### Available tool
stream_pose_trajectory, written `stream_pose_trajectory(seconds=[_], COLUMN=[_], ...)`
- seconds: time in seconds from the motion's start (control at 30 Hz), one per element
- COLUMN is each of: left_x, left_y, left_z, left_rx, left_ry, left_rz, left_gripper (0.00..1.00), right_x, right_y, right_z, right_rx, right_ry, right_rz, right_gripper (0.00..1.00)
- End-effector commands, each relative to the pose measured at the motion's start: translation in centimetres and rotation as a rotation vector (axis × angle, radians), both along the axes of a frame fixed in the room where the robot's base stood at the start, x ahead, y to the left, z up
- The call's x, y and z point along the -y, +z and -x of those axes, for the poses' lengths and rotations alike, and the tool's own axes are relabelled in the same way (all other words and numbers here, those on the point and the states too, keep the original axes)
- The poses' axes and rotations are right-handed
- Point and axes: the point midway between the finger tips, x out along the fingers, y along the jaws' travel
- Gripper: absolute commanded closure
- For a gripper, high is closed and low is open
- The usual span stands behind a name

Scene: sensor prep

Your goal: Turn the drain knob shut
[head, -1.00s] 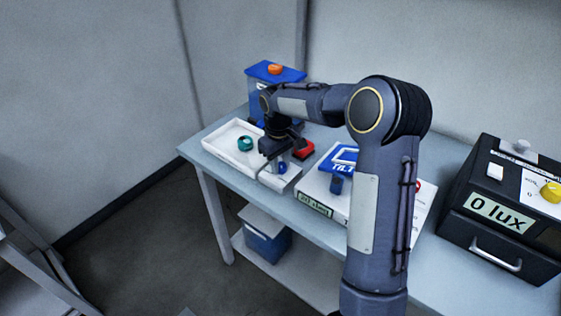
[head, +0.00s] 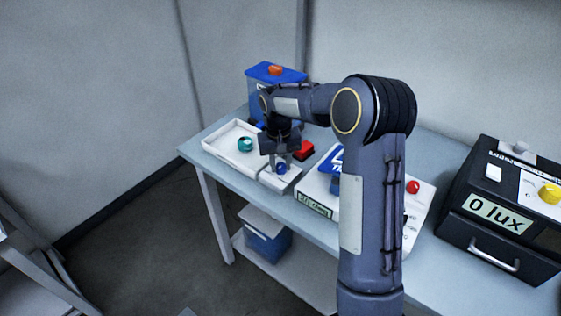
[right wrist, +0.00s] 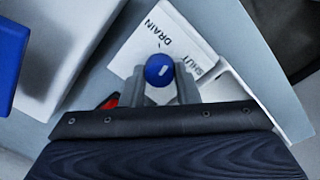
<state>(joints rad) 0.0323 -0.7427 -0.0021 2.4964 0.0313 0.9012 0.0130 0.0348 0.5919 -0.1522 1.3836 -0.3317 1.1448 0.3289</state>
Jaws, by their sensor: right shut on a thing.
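The drain knob is a small blue round knob (head: 281,168) on a white block (head: 268,180) at the table's front left. In the right wrist view the knob (right wrist: 159,69) bears a short white mark, with the words DRAIN and SHUT printed on the white plate (right wrist: 135,53) around it. The mark points at neither word clearly. My right gripper (head: 281,163) reaches down over the block. Its two fingers (right wrist: 160,88) are shut on the knob, one on each side. My left gripper is not in view.
A white tray (head: 213,146) with a teal knob (head: 245,144) lies left of the block. A blue-topped box (head: 257,72) stands behind. A white device (head: 315,188) and a black lux box (head: 470,233) stand to the right. A red part (head: 305,147) is close beside the gripper.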

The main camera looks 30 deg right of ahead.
Motion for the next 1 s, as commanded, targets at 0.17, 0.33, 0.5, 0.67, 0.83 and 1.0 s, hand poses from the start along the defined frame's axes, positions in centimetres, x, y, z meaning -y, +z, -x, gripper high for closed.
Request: stream_pose_trajectory(seconds=[0.17, 0.33, 0.5, 0.67, 0.83, 1.0], left_x=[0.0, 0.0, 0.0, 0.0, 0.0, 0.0], left_y=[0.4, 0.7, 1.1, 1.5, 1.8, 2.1], left_z=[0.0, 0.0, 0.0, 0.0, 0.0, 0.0], left_rx=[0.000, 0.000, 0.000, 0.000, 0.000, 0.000], left_ry=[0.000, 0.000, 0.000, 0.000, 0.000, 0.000], left_rz=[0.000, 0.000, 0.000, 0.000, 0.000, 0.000], left_gripper=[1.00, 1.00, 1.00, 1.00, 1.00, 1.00], right_x=[0.0, 0.1, 0.1, 0.2, 0.2, 0.2], right_y=[0.2, 0.2, 0.2, 0.2, 0.2, 0.2], right_z=[-0.1, -0.1, -0.1, -0.1, -0.1, -0.1], right_rx=[0.002, 0.003, 0.004, 0.004, 0.004, 0.003], right_ry=[-0.168, -0.330, -0.491, -0.640, -0.781, -0.896], right_rz=[0.002, 0.002, 0.002, 0.002, 0.002, 0.002], right_gripper=[0.95, 0.95, 0.95, 0.95, 0.95, 0.95])
